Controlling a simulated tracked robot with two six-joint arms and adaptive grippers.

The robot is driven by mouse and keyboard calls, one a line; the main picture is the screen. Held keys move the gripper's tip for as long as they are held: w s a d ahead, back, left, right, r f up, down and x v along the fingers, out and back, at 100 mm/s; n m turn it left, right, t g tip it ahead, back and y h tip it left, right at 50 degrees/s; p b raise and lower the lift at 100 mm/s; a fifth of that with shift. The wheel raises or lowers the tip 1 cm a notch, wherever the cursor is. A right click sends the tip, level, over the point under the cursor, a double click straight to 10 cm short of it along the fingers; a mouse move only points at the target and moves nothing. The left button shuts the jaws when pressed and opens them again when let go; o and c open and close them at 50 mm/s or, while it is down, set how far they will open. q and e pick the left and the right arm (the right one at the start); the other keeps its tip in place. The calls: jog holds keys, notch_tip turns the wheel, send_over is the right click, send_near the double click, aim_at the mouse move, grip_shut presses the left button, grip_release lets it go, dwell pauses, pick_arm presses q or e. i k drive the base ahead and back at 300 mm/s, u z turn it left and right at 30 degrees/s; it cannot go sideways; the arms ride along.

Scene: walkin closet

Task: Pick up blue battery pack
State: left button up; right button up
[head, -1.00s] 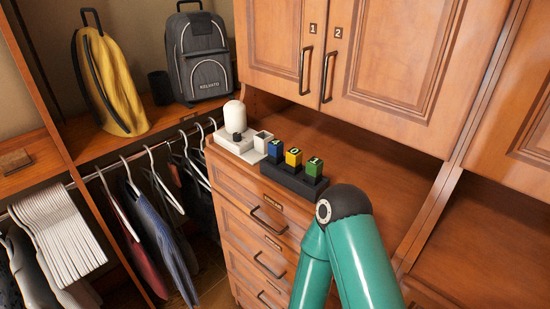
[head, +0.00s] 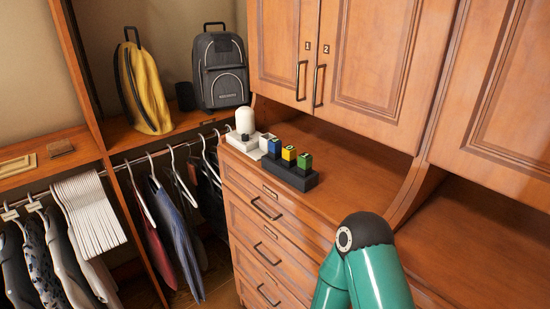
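The blue battery pack (head: 274,147) stands upright in the dark holder (head: 291,176) on top of the drawer cabinet. It is the leftmost in a row of three, beside a yellow pack (head: 289,155) and a green pack (head: 304,162). A teal arm of mine comes up from the bottom right, and its dark joint is in front of the cabinet. Neither gripper shows in the head view.
A white device with a rounded top (head: 245,122) and a small white box (head: 267,139) stand left of the holder. Cupboard doors (head: 365,60) hang above. A yellow bag (head: 145,90) and grey backpack (head: 221,70) sit on the left shelf. The cabinet top right of the holder is clear.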

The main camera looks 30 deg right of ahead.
aim_at(274, 146)
jog(key=u, duration=1.1)
jog(key=i, duration=0.95)
jog(key=u, duration=1.55)
jog(key=i, duration=0.15)
jog(key=z, duration=3.35)
jog(key=k, duration=0.45)
jog(key=z, duration=0.25)
jog(key=i, duration=0.45)
jog(key=u, duration=0.1)
